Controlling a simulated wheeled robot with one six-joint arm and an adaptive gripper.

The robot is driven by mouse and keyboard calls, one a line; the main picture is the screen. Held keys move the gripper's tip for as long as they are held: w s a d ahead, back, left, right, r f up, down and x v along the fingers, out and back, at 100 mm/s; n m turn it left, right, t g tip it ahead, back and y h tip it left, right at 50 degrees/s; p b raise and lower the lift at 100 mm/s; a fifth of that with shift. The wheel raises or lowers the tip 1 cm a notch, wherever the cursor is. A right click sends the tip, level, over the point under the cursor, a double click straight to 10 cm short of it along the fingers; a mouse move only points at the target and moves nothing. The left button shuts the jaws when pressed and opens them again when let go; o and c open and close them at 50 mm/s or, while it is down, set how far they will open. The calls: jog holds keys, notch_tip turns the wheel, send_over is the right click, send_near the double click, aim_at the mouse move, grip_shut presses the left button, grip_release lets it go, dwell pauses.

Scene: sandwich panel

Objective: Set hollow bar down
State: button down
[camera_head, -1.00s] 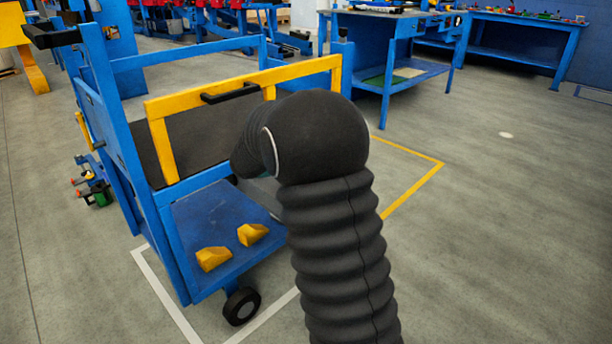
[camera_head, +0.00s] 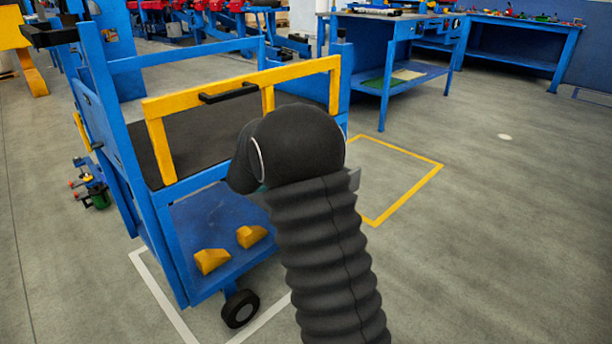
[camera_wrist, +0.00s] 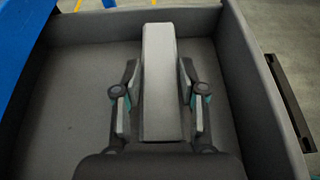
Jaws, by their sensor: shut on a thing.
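In the wrist view, the hollow bar (camera_wrist: 160,60) is a long, straight, light grey bar running away from my gripper (camera_wrist: 160,108). In the head view, my dark sleeved arm hides the gripper and most of the bar. A small grey corner beside my arm may be part of the bar.
A blue trolley (camera_head: 110,120) with a yellow frame (camera_head: 158,145) and black handle (camera_head: 228,92) stands ahead on the left. Two yellow blocks (camera_head: 212,260) lie on its lower shelf. A workbench (camera_head: 392,60) stands behind. The floor on the right is clear.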

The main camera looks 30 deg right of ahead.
jog(key=shift+f, duration=0.45)
jog(key=c, duration=0.7)
grip_release()
jog(key=shift+o, duration=0.2)
